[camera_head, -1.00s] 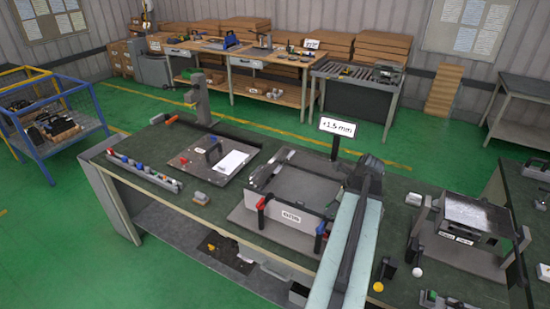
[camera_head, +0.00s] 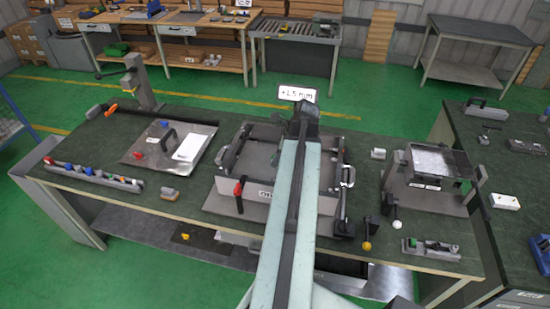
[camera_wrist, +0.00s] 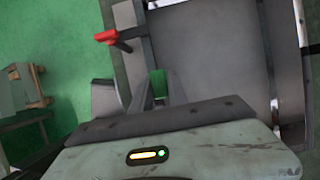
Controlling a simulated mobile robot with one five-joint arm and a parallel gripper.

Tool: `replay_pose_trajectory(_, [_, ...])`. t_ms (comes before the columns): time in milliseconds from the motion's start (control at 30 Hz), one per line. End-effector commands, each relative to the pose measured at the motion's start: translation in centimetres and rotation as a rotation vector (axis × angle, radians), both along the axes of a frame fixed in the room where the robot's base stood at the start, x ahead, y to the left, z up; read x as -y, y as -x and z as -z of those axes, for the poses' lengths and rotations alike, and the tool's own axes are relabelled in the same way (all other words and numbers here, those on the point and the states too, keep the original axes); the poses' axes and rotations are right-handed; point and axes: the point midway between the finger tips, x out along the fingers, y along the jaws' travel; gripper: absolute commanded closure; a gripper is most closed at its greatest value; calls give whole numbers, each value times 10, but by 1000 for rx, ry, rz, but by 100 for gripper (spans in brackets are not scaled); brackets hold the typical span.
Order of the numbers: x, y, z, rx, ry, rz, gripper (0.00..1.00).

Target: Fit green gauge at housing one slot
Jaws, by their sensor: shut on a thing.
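In the wrist view my gripper (camera_wrist: 158,98) is shut on the green gauge (camera_wrist: 157,82), of which only a small green face shows between the fingers. In the head view my arm reaches over a large grey framed fixture (camera_head: 230,205); the fingertips and the gauge are hidden there. The fixture carries a white label, partly covered by my arm, so I cannot read which housing it is. A red-handled clamp (camera_head: 238,188) stands at its front left and also shows in the wrist view (camera_wrist: 107,37). I cannot make out the slot.
A +1.5 mm sign (camera_head: 297,94) stands behind the fixture. On the bench are a plate with a black handle (camera_head: 150,158) to the left, a rack of coloured parts (camera_head: 95,179), and a metal box stand (camera_head: 440,162) to the right. Yellow and white knobs stand near the front right.

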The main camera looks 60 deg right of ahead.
Motion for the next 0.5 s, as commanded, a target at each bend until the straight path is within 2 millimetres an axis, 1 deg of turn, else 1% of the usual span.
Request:
replay_pose_trajectory(33, [0, 0, 6, 0, 0, 0, 100])
replay_pose_trajectory(167, [0, 0, 19, 0, 0, 0, 100])
replay_pose_trajectory(400, [0, -1, 47, 0, 0, -1, 100])
replay_pose_trajectory(500, [0, -1, 54, 0, 0, -1, 100])
